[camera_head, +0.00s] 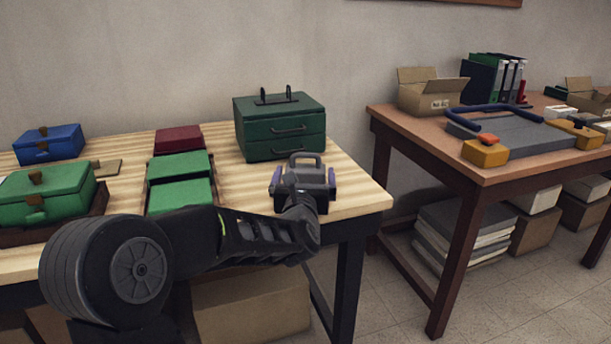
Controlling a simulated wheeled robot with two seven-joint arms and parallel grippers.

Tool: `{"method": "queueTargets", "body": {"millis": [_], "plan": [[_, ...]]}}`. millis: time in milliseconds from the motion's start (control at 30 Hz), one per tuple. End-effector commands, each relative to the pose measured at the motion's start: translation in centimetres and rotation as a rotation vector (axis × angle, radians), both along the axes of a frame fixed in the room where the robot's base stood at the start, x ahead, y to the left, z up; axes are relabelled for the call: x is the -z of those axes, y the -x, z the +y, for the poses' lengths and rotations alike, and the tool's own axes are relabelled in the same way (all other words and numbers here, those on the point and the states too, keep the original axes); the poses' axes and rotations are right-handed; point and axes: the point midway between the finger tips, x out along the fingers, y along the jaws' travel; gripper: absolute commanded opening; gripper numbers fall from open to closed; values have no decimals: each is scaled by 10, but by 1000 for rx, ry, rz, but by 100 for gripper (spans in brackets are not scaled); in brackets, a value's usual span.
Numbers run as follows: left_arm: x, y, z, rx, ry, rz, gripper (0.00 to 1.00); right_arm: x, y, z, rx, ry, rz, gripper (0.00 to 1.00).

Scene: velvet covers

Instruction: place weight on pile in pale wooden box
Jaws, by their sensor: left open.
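A dark grey weight (306,160) with a loop handle on top stands near the right end of the light striped table. My left gripper (305,185) is at the weight with its jaws open, one purple-edged finger on either side. I cannot tell whether the fingers touch it. My wrist hides the weight's lower front. To the left, green blocks (180,164) and a dark red block (178,139) lie in a row, with brown box edges (211,160) beside the green ones. I cannot make out a clearly pale wooden box. My right gripper is not in view.
A green two-drawer chest (280,128) stands behind the weight. A blue box (48,143) and a green box (47,194) stand at the left. My left forearm crosses the table's front edge. A brown table (420,138) with cartons and folders stands at the right, across a gap.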

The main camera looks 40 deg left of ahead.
Motion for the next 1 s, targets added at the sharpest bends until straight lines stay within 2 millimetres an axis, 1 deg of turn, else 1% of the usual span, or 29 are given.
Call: {"method": "queueTargets", "body": {"millis": [167, 267, 400, 533, 1000], "plan": [[1, -4, 2, 0, 1, 1, 100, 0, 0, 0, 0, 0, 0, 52], [2, -13, 9, 0, 1, 1, 100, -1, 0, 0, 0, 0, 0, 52], [2, -31, 21, 0, 0, 0, 100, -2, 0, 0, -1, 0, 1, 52], [2, -42, 28, 0, 1, 1, 100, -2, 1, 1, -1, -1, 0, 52], [2, -43, 29, 1, 0, 0, 100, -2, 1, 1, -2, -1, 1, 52]]}}
